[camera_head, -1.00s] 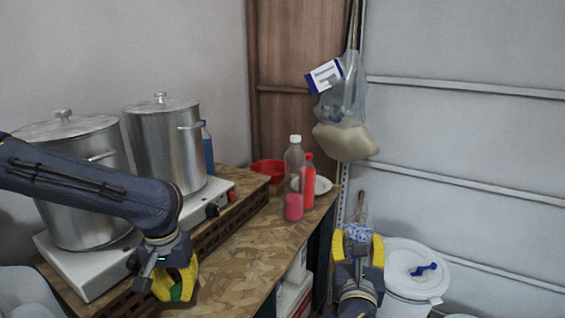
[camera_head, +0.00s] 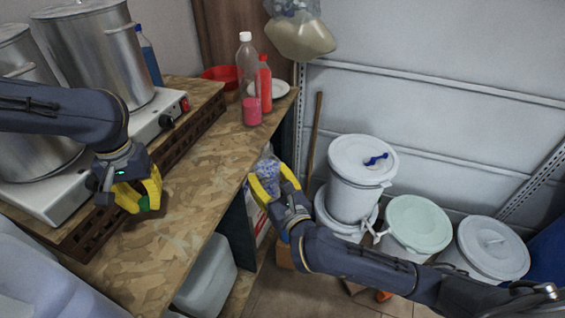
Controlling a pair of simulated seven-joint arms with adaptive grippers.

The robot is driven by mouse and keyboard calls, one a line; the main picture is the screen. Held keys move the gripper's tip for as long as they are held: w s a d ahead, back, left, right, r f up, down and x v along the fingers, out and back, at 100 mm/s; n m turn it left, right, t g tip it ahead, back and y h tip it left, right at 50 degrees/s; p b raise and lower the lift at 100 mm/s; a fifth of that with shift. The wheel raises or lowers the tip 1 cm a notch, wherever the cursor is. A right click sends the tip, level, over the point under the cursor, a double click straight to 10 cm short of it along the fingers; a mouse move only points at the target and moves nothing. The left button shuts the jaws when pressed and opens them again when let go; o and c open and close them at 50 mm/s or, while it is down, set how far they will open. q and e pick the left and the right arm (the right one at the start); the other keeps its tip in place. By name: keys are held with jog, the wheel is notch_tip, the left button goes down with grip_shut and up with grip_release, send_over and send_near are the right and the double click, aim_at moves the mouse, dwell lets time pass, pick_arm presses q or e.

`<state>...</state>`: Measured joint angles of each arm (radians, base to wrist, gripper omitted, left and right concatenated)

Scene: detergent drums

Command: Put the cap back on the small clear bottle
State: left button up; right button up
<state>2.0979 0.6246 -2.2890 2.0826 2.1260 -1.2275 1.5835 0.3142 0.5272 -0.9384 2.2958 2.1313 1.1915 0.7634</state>
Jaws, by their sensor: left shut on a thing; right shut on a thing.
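My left gripper (camera_head: 145,195) is shut on a small green piece, apparently the cap (camera_head: 145,204), which is mostly hidden between the yellow fingers. It is above the wooden worktop, in front of the hotplates. My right gripper (camera_head: 271,178) is shut on the small clear bottle (camera_head: 267,170), which has blue and white speckled contents. The bottle is just beyond the worktop's right edge, apart from the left gripper. The fingers hide part of the bottle, and its mouth is not clear to see.
The wooden worktop (camera_head: 195,185) has free room between the grippers. A tall bottle with pink liquid (camera_head: 251,111), a red bottle (camera_head: 264,85), a red bowl (camera_head: 221,75) and a white plate (camera_head: 281,88) stand at its back. White drums (camera_head: 354,185) stand on the floor at the right.

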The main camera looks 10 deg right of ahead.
jog(key=shift+a+f+n+g+y, duration=0.4)
jog(key=shift+a+f+n+y, duration=0.75)
jog(key=shift+a+f, duration=0.55)
pick_arm(q)
jog(key=shift+d, duration=0.5)
jog(key=w+d+r+m, duration=0.1)
jog(key=d+r, duration=0.2)
jog(key=d, duration=0.5)
jog(key=w+d+r, duration=0.1)
jog(key=d+r, duration=0.3)
jog(key=d, duration=0.5)
jog(key=w+d+r+m, duration=0.1)
jog(key=d+r, duration=0.3)
jog(key=d, duration=0.4)
jog(key=shift+d+m, duration=0.15)
jog(key=shift+m, duration=0.15)
jog(key=shift+w+d+r, duration=0.1)
jog(key=shift+r, duration=0.25)
jog(key=shift+a, duration=0.3)
pick_arm(e)
jog(key=shift+r, duration=0.1)
pick_arm(q)
jog(key=shift+f, duration=0.15)
